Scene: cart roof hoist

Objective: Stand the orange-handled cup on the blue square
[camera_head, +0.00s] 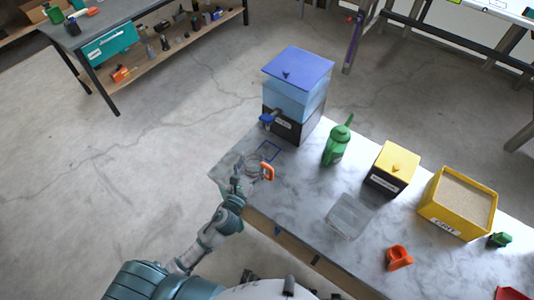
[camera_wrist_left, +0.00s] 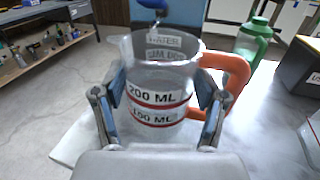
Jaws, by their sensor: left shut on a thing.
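The orange-handled cup is clear, with its orange handle (camera_head: 268,172) to the right in the head view. In the left wrist view the clear cup (camera_wrist_left: 155,75) is upright, with red lines and "200 ML" and "100 ML" labels. My left gripper (camera_head: 243,178) is shut on it, one finger on each side of the wall. The blue square (camera_head: 275,147) is an outline on the marble counter, just beyond the cup and partly hidden by it. I cannot tell whether the cup's base touches the counter. My right gripper is not in view.
A blue-lidded water dispenser (camera_head: 296,98) with a blue tap (camera_head: 267,118) stands just behind the square. A green bottle (camera_head: 337,146) is to its right. A clear tray (camera_head: 350,214), a yellow-topped box (camera_head: 391,168), a grit bin (camera_head: 440,218) and an orange object (camera_head: 399,257) stand farther right.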

